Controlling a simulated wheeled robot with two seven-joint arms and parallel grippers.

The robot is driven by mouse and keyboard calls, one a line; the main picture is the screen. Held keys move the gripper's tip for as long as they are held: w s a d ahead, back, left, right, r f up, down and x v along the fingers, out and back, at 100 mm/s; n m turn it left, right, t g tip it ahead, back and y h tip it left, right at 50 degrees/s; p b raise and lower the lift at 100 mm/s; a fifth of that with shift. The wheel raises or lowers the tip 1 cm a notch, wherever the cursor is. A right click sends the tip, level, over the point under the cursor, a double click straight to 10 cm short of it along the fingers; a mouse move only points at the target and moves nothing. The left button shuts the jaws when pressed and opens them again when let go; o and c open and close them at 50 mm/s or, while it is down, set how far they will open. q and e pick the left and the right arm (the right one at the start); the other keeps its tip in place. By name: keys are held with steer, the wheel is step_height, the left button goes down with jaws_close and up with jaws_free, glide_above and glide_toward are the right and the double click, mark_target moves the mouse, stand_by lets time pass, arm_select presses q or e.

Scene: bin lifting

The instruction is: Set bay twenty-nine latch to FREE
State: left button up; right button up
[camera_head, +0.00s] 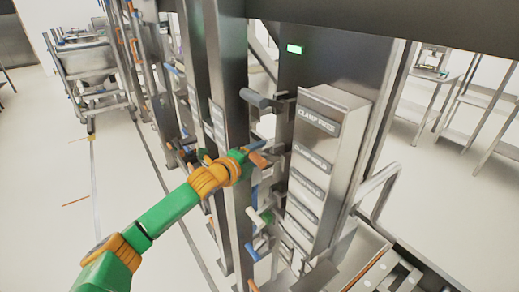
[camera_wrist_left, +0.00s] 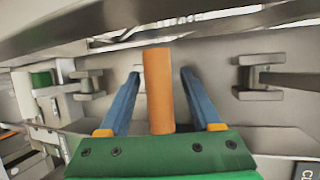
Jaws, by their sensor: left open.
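The top plate (camera_head: 318,121) seems to read "CLAMP FREE"; a lower plate (camera_head: 311,158) seems to read "CLAMP HOLD". No bay number is readable. My left gripper (camera_head: 252,151) is beside an orange handle (camera_head: 260,160). In the left wrist view, the orange handle (camera_wrist_left: 158,92) stands between the blue fingers of my left gripper (camera_wrist_left: 160,74). The fingers are apart, with a gap on each side of the handle. My right gripper is not seen.
A grey handle (camera_head: 256,98) sticks out above the orange one. A steel post (camera_head: 229,110) stands close to my left arm. A bin on a stand (camera_head: 88,62) is at the back left.

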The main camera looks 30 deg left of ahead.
arm_select(q)
steer(key=shift+x, duration=1)
steer(key=shift+s, duration=0.15)
jaws_close()
steer(key=shift+r, duration=0.3)
